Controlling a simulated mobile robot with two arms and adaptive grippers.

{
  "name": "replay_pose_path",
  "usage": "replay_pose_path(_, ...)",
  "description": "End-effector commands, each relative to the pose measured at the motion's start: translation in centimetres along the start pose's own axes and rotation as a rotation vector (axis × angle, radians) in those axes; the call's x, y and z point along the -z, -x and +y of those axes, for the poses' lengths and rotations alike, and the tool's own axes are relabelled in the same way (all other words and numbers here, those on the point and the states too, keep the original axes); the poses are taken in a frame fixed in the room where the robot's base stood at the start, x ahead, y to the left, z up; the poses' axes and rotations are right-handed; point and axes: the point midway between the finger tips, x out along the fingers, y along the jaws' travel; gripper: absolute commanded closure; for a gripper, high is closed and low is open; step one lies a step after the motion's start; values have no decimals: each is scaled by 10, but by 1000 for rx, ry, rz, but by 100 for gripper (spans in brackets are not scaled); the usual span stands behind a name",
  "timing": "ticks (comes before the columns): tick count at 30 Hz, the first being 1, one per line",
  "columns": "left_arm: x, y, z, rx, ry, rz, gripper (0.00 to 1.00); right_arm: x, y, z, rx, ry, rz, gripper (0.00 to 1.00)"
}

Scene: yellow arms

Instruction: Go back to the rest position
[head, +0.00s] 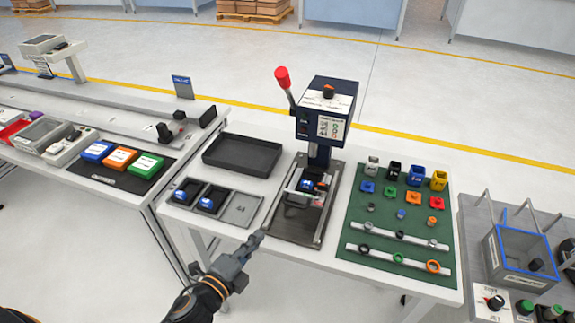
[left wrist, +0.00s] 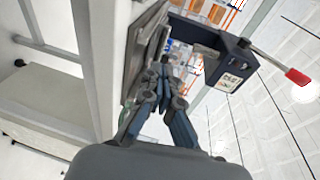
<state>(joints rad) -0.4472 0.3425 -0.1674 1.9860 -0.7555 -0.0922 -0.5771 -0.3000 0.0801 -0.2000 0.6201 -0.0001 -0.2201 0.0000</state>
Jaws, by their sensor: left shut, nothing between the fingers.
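My left gripper (head: 256,240) shows in the head view at the front edge of the white table (head: 340,266), in front of the press (head: 323,118). Its fingers are together with nothing between them. In the left wrist view the same gripper (left wrist: 160,72) points toward the press (left wrist: 232,66) and its fingers are closed. My left arm comes in from the bottom left of the head view. My right gripper is in neither view.
The press with its red-knobbed lever (head: 282,78) stands beyond the gripper. A black tray (head: 243,155) and a divided tray (head: 240,210) lie left of it. A green mat (head: 378,212) with several small parts lies right. Open floor shows in front.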

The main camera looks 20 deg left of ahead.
Motion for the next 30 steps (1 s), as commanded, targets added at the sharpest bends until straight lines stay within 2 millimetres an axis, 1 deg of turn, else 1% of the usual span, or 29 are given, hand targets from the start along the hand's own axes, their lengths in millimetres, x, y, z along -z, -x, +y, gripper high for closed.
replay_pose_path(5,-3,1,-1,-6,28,-21,100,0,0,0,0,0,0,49)
replay_pose_path(8,-13,4,-1,-38,135,-98,100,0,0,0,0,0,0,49)
replay_pose_path(11,-28,14,4,-103,328,-229,100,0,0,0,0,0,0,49)
replay_pose_path(13,-36,27,12,-168,494,-333,100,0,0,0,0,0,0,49)
replay_pose_path(15,-39,43,24,-242,659,-434,100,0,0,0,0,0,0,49)
replay_pose_path(17,-36,58,34,-310,796,-514,100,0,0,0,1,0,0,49)
replay_pose_path(18,-32,69,41,-357,876,-562,100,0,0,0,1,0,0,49)
replay_pose_path(21,-20,94,53,-463,1037,-661,100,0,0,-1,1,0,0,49)
replay_pose_path(25,-2,121,63,-583,1185,-754,100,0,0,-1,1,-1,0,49)
replay_pose_path(30,23,153,69,-723,1319,-848,100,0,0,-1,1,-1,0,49)
